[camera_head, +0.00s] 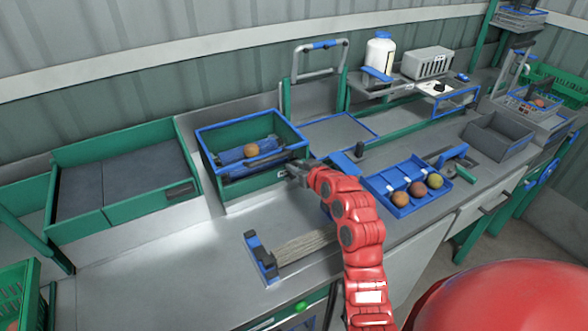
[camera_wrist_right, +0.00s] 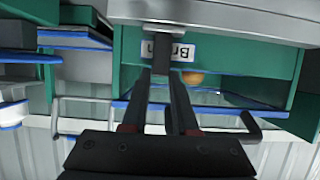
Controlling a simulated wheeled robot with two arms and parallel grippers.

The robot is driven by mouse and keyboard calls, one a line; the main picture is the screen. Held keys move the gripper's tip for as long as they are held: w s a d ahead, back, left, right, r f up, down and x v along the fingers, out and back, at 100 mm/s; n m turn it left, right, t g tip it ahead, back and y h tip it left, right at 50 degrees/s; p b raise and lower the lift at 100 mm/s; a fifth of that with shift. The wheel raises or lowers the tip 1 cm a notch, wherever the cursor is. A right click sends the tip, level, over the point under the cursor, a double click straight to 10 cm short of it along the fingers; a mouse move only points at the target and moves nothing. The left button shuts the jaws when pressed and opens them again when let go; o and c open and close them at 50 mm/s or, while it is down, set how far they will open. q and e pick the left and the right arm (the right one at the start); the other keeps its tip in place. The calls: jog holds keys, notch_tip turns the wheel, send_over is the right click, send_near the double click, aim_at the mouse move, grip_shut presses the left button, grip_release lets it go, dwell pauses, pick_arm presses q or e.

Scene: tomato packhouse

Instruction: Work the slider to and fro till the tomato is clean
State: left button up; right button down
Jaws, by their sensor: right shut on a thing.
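The tomato (camera_head: 251,149), orange-brown, lies in a green box with a blue rim (camera_head: 205,150), among blue and dark bars. It also shows in the right wrist view (camera_wrist_right: 192,79), just beyond the fingers. My right gripper (camera_head: 299,172) is at the box's front right corner. In the wrist view its fingers (camera_wrist_right: 162,72) are closed around a narrow dark grey piece, seemingly the slider's handle (camera_wrist_right: 162,45), in front of the labelled green wall. The fingers hide part of it. How clean the tomato is cannot be told. My left gripper is out of view.
A blue tray (camera_head: 402,211) with several tomatoes stands right of my right arm. A brush-like item with a blue end (camera_head: 262,257) lies on the front bench. A green-framed bin (camera_head: 120,222) is at the left.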

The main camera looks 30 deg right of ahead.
jog(key=c, duration=0.7)
grip_release()
jog(key=shift+s, duration=0.1)
jog(key=p+v, duration=0.7)
jog(key=v, duration=1)
jog(key=shift+r, duration=0.1)
